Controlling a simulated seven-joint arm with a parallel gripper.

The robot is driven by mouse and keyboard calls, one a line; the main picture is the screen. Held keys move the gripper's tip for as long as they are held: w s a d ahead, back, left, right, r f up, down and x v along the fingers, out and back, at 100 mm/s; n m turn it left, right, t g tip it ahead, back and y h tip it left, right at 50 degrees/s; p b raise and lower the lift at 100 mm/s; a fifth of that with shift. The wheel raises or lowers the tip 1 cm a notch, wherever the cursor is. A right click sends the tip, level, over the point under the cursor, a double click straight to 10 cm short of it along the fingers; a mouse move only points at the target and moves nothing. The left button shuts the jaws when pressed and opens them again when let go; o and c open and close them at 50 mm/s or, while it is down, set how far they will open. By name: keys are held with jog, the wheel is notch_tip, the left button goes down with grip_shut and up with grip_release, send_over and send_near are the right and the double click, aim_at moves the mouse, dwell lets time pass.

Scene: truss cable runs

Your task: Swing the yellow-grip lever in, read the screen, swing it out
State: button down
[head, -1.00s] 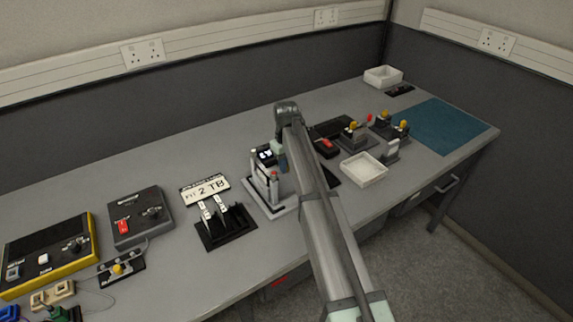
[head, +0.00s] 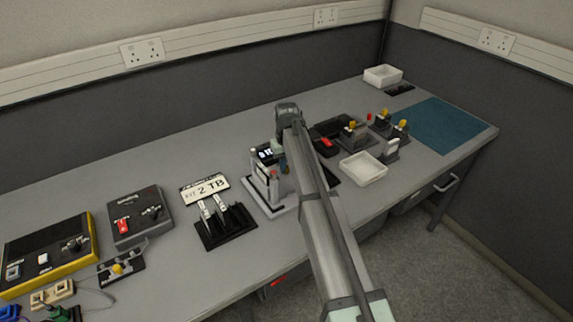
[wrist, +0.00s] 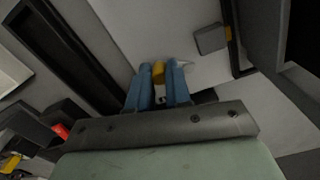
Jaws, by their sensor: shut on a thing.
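In the wrist view a yellow grip (wrist: 158,72) sits between the two blue fingers of my gripper (wrist: 159,88), which is shut on it. The grip belongs to a lever whose arm is mostly hidden by the fingers. In the head view the grey and white device (head: 268,180) stands on a pale base plate at mid-bench, with a small lit screen (head: 265,153) at its top. The writing on the screen is too small to read. My arm covers the right side of the device, the lever and my fingertips in the head view.
A white tray (head: 364,168) and several yellow-topped fixtures (head: 401,127) lie to the right. The blue mat (head: 443,125) is clear.

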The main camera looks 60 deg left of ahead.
aim_at(287, 169)
jog(key=shift+s+d+m, duration=0.2)
jog(key=shift+d+m, duration=0.1)
jog(key=shift+m, duration=0.8)
jog(key=c, duration=1.1)
grip_release()
jog(key=shift+o, duration=0.2)
jog(key=shift+r, duration=0.1)
notch_tip(287, 169, up, 14)
jog(key=shift+f, duration=0.2)
